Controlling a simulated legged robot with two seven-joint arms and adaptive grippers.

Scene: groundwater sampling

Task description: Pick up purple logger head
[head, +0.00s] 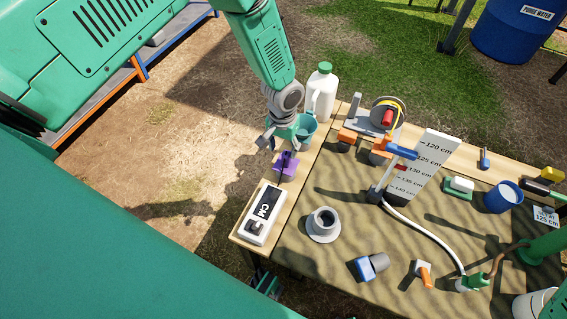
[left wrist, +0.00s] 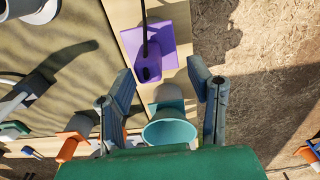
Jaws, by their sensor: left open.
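The purple logger head (head: 285,168) stands near the left edge of the table, with a dark cable or rod running over it. In the left wrist view the purple logger head (left wrist: 149,68) shows a flat square plate and a block with a dark opening. My left gripper (head: 279,145) is open and empty just above and behind it in the head view. In the left wrist view the left gripper (left wrist: 162,78) has its fingers spread, with the purple piece ahead, between and beyond the tips. No contact shows. My right gripper is not in view.
A teal cup (head: 306,129) stands close behind the gripper, beside a white jug (head: 321,92). A white CM meter (head: 262,213) lies in front of the logger head. A grey flanged collar (head: 323,224) and a marked board (head: 421,167) stand to the right. Bare ground lies left.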

